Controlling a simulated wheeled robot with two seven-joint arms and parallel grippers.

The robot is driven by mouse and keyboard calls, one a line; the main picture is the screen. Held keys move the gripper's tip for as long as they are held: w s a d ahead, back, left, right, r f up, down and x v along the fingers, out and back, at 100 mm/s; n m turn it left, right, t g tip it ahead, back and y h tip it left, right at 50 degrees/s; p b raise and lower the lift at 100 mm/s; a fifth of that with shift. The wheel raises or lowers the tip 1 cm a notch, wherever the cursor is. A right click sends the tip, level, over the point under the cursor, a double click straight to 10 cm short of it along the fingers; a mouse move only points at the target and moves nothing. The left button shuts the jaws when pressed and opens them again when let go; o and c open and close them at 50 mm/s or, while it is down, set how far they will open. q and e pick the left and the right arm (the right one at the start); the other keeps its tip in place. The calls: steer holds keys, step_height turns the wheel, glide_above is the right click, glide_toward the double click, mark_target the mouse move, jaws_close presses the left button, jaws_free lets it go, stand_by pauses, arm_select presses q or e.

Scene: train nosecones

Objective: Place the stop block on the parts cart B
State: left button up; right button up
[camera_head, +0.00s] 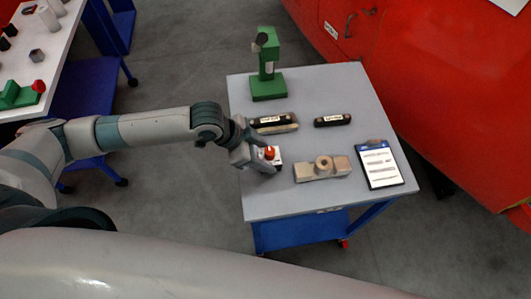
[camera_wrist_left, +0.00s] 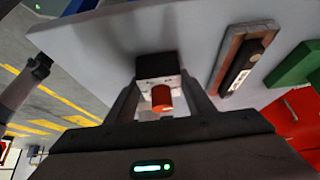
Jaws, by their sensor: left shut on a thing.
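The stop block appears to be the small white block with an orange-red knob (camera_head: 271,153), over the left edge of a grey-topped cart (camera_head: 300,85) with a blue frame. My left gripper (camera_head: 262,157) is shut on it, with a finger on each side. The left wrist view shows the white block (camera_wrist_left: 158,82) between the fingers, its knob toward the camera. The cart top (camera_wrist_left: 110,35) lies just beyond it with a dark shadow; I cannot tell whether the block touches it. No readable mark tells which cart this is. My right gripper is not in view.
On the cart stand a green fixture (camera_head: 267,85), two dark labelled bars (camera_head: 270,121) (camera_head: 332,120), a beige part with a round boss (camera_head: 323,168) and a clipboard (camera_head: 380,166). A white-topped table (camera_head: 50,65) stands left. A red nosecone (camera_head: 440,90) stands right.

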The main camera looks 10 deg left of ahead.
arm_select(q)
steer(key=o, duration=1.3)
steer(key=shift+f, duration=0.1)
steer(key=b+v, duration=0.2)
steer(key=v, duration=1)
steer(key=shift+b, duration=0.4)
